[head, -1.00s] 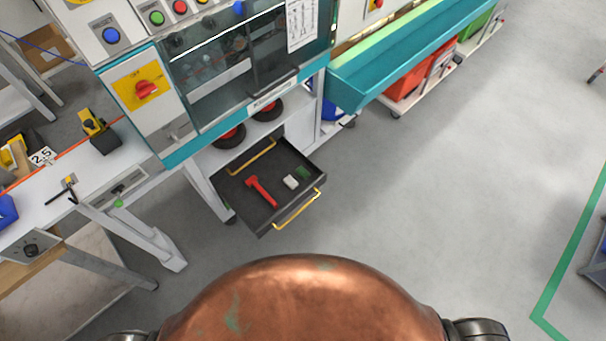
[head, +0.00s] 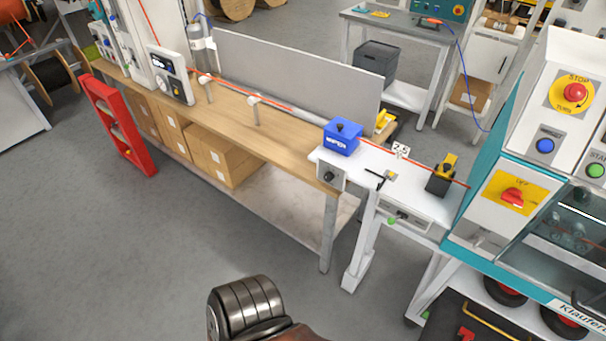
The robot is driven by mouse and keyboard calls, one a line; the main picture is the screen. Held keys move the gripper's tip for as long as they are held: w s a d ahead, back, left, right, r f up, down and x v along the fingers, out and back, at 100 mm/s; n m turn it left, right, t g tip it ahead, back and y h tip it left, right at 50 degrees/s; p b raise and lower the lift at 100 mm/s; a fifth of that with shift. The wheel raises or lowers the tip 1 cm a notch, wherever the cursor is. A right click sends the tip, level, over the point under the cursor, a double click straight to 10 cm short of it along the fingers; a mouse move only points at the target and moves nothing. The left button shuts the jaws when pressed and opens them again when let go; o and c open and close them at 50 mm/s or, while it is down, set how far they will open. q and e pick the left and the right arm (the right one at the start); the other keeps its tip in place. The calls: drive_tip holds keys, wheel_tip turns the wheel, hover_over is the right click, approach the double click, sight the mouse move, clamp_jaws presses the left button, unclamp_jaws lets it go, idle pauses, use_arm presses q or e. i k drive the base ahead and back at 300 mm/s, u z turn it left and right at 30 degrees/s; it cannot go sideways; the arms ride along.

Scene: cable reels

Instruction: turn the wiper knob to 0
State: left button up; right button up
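A blue box marked WIPER (head: 341,140) stands at the left end of the white bench, with the orange cable running by it. A small black knob (head: 340,125) sits on its top. Just below, a grey control box (head: 331,174) on the bench's front edge carries a round black knob (head: 328,176). I cannot tell which of the two is the wiper knob, and their scale marks and settings are too small to read. Neither of my grippers is in view.
A wooden bench (head: 285,143) with cartons (head: 222,158) beneath runs to the left. A red frame (head: 118,125) leans there. The teal machine (head: 470,215) with a red switch stands at right, a black drawer open below. Grey floor (head: 130,250) in front of the benches is clear.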

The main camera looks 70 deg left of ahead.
sight(328, 177)
drive_tip(key=u, duration=1.9)
drive_tip(key=k, duration=1.3)
drive_tip(key=u, duration=0.7)
drive_tip(key=i, duration=0.7)
drive_tip(key=u, duration=0.85)
drive_tip(key=i, duration=0.65)
drive_tip(key=z, duration=0.45)
drive_tip(key=i, duration=0.8)
drive_tip(key=z, duration=0.65)
